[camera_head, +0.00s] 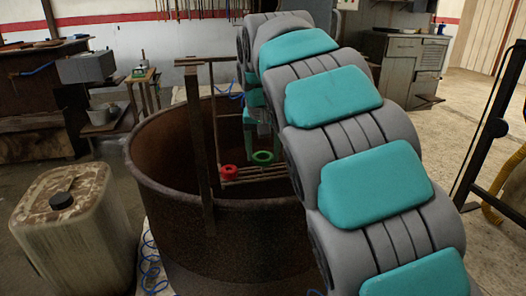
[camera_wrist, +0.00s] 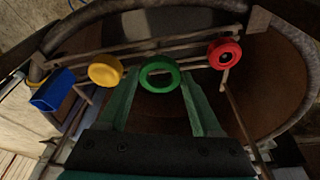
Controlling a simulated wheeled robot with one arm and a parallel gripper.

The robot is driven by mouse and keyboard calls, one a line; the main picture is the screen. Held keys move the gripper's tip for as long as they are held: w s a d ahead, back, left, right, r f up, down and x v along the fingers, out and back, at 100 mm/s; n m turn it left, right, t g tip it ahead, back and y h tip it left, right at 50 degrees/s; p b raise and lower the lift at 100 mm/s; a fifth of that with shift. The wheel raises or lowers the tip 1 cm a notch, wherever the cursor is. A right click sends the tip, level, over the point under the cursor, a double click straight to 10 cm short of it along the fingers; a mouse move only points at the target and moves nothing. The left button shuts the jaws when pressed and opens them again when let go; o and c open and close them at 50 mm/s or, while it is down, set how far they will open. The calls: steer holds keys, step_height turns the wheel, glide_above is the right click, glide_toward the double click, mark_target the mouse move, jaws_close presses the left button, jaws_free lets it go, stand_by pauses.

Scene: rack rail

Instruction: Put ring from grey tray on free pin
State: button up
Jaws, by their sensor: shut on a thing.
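My gripper (camera_wrist: 160,76) is shut on a green ring (camera_wrist: 160,74), held between its two fingertips in the wrist view. The green ring (camera_head: 263,157) also shows in the head view, below my wrist. A red ring (camera_wrist: 224,54) sits on the rack rail (camera_wrist: 150,45), to the right of the green one. It also shows in the head view (camera_head: 228,172). A yellow ring (camera_wrist: 105,70) is to the left of the green ring, at the rail. I cannot make out a free pin. The grey tray is not clearly identifiable.
A rusty round tub (camera_head: 225,225) surrounds the rail, with an upright post (camera_head: 199,140) at its near side. A blue box-like thing (camera_wrist: 52,90) is left of the yellow ring. A dirty canister (camera_head: 75,230) stands left of the tub.

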mark_target(263, 169)
steer(key=shift+f+b, duration=0.4)
steer(key=shift+f, duration=0.4)
steer(key=shift+f+b, duration=0.3)
steer(key=shift+f, duration=0.4)
stand_by(0.3)
steer(key=o, duration=1.4)
